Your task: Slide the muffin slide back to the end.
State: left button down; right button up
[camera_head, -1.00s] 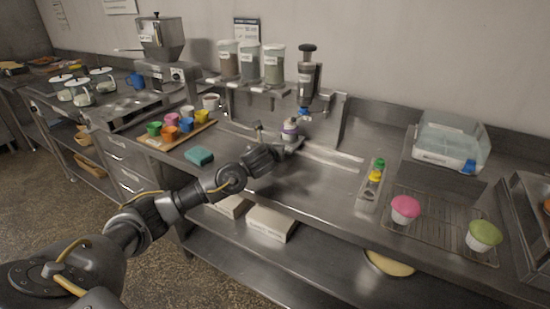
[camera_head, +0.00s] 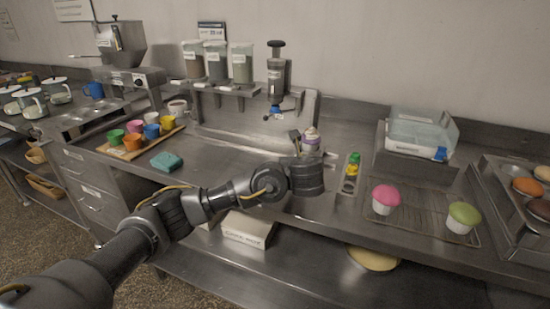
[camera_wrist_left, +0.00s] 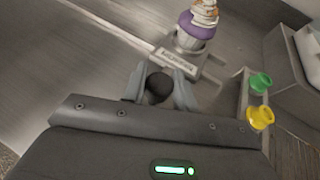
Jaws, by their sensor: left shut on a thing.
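The muffin slide (camera_wrist_left: 180,62) is a small grey carriage with a label, shown in the left wrist view. A purple-cupped muffin (camera_wrist_left: 194,28) with pale swirled topping stands upright on it; it also shows in the head view (camera_head: 310,141). My left gripper (camera_wrist_left: 159,88) is shut on the slide's dark round knob, on the near side of the muffin. In the head view my left gripper (camera_head: 305,172) hides the carriage and knob. A pale rail line (camera_wrist_left: 122,32) runs from the carriage toward the upper left. My right gripper is out of view.
The dispenser nozzle (camera_head: 277,80) hangs left of the muffin. A narrow tray (camera_head: 346,187) with green and yellow items lies just right of my gripper. Pink (camera_head: 385,198) and green (camera_head: 462,217) muffins stand on a wire rack.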

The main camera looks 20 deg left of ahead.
pick_arm(q)
jog(key=shift+s+d+f, duration=0.1)
jog(key=shift+d+f, duration=0.1)
jog(key=shift+d, duration=0.65)
jog(key=shift+s+d+f, duration=0.1)
jog(key=shift+d+f, duration=0.05)
jog(key=shift+d, duration=0.65)
